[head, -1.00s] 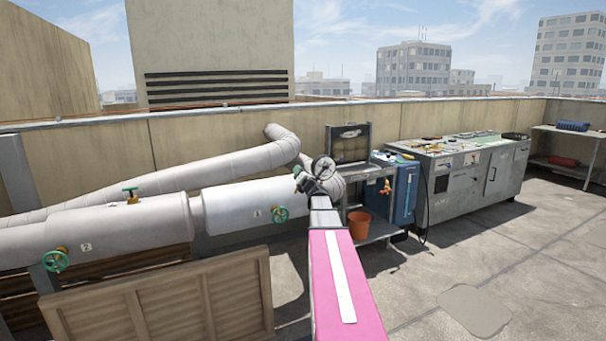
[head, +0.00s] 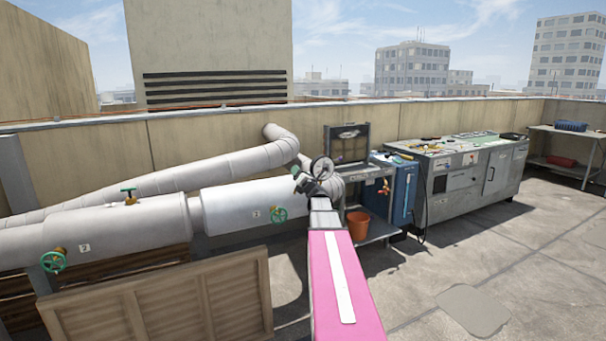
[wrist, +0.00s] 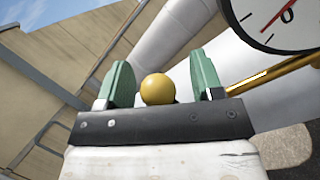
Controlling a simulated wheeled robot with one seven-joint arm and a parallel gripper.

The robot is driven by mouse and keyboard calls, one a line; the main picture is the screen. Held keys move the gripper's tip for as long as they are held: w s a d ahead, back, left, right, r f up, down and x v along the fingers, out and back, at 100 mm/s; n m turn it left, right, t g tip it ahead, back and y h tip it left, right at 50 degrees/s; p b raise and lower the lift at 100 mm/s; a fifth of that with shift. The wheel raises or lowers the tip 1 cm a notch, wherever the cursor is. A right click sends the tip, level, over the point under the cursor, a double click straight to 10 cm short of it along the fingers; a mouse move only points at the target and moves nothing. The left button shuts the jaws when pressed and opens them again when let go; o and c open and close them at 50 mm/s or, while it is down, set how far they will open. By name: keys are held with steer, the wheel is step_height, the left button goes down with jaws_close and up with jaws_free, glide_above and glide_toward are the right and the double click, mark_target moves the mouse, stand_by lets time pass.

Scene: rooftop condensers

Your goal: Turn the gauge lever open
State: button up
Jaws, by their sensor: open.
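The round gauge (head: 322,169) stands by the pipe end in the head view. In the wrist view, its white dial (wrist: 284,18) with a red needle fills the upper right. A yellow ball knob (wrist: 157,89), seemingly the lever's end, shows between the two green fingers of my gripper (wrist: 160,65). The fingers are apart, with a gap on each side of the ball. A brass rod (wrist: 275,74) runs right below the dial; its link to the knob is hidden. In the head view my gripper (head: 307,184) is small, just left of the gauge.
Large pale pipes (head: 120,225) with green handwheels (head: 278,215) run on the left. A slatted wooden panel (head: 160,305) leans in front. An orange bucket (head: 358,225) sits on a stand's low shelf beside a blue cabinet (head: 397,192). The floor at right is clear.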

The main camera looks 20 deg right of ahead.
steer(key=v, duration=1)
steer(key=shift+a, duration=0.15)
steer(key=s+a+f+n+g+y, duration=0.2)
steer(key=a+f+n+g+y, duration=0.15)
steer(key=a+f+n, duration=0.4)
steer(key=s+a+f+n+g+y, duration=0.2)
steer(key=s+a+f+n+g, duration=0.15)
steer(key=a+n, duration=0.6)
steer(key=s+a+f+n+g+y, duration=0.1)
steer(key=a+f+n+g+y, duration=0.1)
steer(key=a+f+n+g, duration=0.45)
steer(key=s+a+f+n+g+h, duration=0.3)
steer(key=s+f+n+g+h, duration=0.1)
steer(key=s+f+n, duration=0.3)
steer(key=s+a+f+n+g+h, duration=0.4)
steer(key=s+f+n, duration=0.3)
steer(key=s+n, duration=0.4)
steer(key=shift+s+a+f+n, duration=0.25)
steer(key=shift+s+f+n, duration=0.1)
steer(key=shift+n, duration=0.3)
